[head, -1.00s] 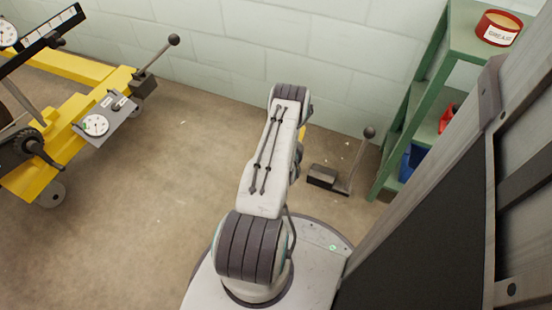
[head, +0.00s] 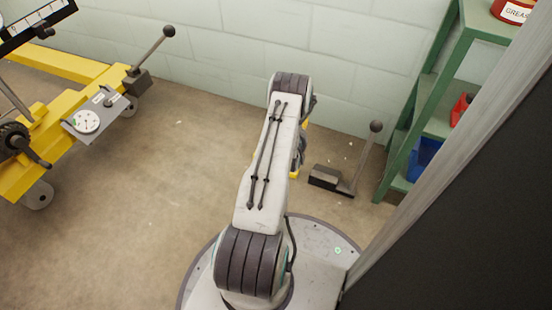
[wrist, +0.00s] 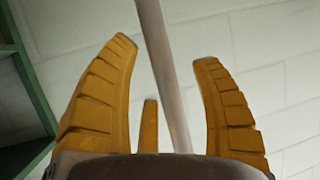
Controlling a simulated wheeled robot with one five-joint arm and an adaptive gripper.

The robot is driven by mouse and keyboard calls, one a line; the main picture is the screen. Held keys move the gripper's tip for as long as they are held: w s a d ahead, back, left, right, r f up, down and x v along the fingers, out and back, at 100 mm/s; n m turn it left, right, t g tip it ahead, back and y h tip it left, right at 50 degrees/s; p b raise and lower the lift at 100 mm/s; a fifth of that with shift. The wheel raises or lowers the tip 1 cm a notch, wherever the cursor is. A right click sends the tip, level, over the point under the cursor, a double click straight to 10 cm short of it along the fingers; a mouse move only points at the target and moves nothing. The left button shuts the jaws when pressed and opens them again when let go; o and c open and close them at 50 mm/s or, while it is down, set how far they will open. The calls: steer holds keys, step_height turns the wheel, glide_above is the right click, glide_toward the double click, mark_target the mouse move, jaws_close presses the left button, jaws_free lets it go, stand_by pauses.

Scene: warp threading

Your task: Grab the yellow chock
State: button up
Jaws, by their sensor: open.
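I see no clearly yellow chock in either view. A dark block (head: 325,178) with an upright ball-topped handle (head: 366,155) stands on the floor by the wall, right of my arm. My gripper (wrist: 166,50) is open, its orange fingers spread apart in the wrist view. A greyish rod (wrist: 160,60) runs between or behind the fingers there; I cannot tell whether it touches them or what it belongs to. In the head view my arm hides most of the gripper, with only small yellow bits showing beside the forearm.
A yellow wheeled machine (head: 62,110) with a dial and lever stands at left. A green shelf (head: 421,100) holds a red grease tin (head: 513,11), a blue bin (head: 424,158) and a red one (head: 461,108). A grey-edged dark panel (head: 480,210) fills the right foreground. Floor left of my arm is clear.

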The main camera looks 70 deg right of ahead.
steer(key=shift+o, duration=0.2)
jaws_close()
steer(key=shift+d+r, duration=0.1)
steer(key=shift+r, duration=0.1)
stand_by(0.4)
